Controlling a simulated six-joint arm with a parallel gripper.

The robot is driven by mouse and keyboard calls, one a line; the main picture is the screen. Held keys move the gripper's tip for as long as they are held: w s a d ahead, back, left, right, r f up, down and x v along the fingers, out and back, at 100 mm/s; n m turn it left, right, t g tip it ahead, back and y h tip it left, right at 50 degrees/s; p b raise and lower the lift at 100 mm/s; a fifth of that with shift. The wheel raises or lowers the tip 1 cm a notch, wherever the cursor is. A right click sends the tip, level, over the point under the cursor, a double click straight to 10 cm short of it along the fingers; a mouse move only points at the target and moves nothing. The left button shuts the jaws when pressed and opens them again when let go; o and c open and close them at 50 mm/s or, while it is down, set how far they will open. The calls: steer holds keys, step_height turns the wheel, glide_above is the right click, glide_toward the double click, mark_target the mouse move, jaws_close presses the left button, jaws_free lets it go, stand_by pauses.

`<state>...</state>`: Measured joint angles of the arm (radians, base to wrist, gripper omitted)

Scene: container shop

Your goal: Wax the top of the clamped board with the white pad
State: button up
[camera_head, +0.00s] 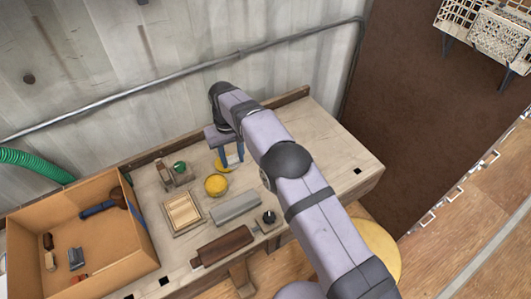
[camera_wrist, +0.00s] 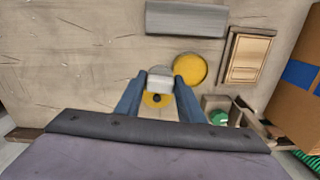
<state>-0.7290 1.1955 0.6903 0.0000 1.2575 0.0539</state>
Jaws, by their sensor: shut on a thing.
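My gripper (camera_wrist: 160,92) is shut on a small pale grey-white pad (camera_wrist: 159,79), held between its two blue fingers. In the head view my gripper (camera_head: 231,155) points down over the back of the bench. A yellow disc (camera_wrist: 155,99) with a dark centre lies just below the pad in the wrist view; the fingers partly hide it. A round yellow tin (camera_head: 216,185) stands beside it. A long grey block (camera_head: 235,207) lies nearer the bench front. A dark brown board-like piece (camera_head: 222,246) is at the front edge. I cannot tell which piece is the clamped board.
A framed light wood piece (camera_head: 182,213) and a green-topped item (camera_head: 179,167) are left of the tin. An open cardboard box (camera_head: 99,246) with loose items stands at far left. A black-knobbed fitting (camera_head: 268,218) stands near the grey block. The right bench top (camera_head: 330,150) is mostly clear.

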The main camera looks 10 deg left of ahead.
steer(key=n, duration=0.1)
glide_above(216, 184)
steer(key=shift+a+f, duration=0.1)
steer(key=shift+f, duration=0.3)
steer(key=shift+f, duration=0.1)
steer(key=shift+f+b, duration=1.8)
steer(key=shift+f, duration=1.1)
steer(key=shift+f+b, duration=0.5)
steer(key=shift+f, duration=0.1)
steer(key=shift+r, duration=0.15)
step_height(216, 184, up, 7)
steer(key=p, duration=0.4)
